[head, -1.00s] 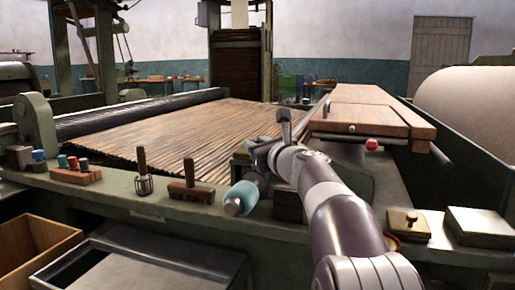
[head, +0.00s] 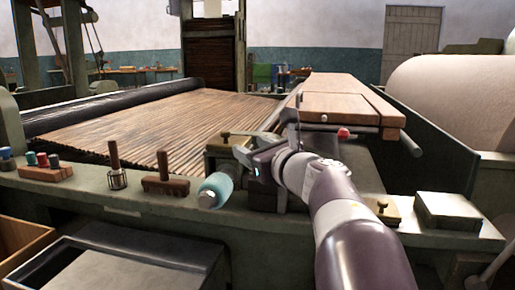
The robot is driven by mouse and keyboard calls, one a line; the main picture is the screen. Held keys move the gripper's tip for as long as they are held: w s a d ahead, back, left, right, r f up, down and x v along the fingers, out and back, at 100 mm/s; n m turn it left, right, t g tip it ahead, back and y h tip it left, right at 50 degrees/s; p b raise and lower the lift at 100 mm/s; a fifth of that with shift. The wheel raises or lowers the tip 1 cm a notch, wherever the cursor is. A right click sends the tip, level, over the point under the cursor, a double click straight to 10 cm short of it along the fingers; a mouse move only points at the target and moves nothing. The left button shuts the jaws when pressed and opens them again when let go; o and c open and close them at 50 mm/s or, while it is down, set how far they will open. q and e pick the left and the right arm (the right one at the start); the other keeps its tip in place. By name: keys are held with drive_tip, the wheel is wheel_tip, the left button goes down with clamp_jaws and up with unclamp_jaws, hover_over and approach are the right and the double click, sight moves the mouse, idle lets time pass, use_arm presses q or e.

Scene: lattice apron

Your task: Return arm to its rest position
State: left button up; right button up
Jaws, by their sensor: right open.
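My right arm comes in from the bottom right of the head view. Its gripper (head: 262,148) is open over the near edge of the machine, with nothing visible between its fingers. It is above and to the right of a teal-wrapped roller (head: 216,190), apart from it as far as I can see. The gripper and forearm hide part of the machine's dark block and the area behind. My left gripper is not in view.
The green machine bench (head: 130,205) carries a slatted bed (head: 150,125), a wooden-handled tool (head: 115,165), a wooden brush-like block (head: 165,180) and coloured spools (head: 42,160). A plank table (head: 340,108), a red knob (head: 343,133) and a metal box (head: 447,210) lie right.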

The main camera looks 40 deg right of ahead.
drive_tip(key=shift+s+f, duration=0.1)
drive_tip(key=shift+s, duration=0.8)
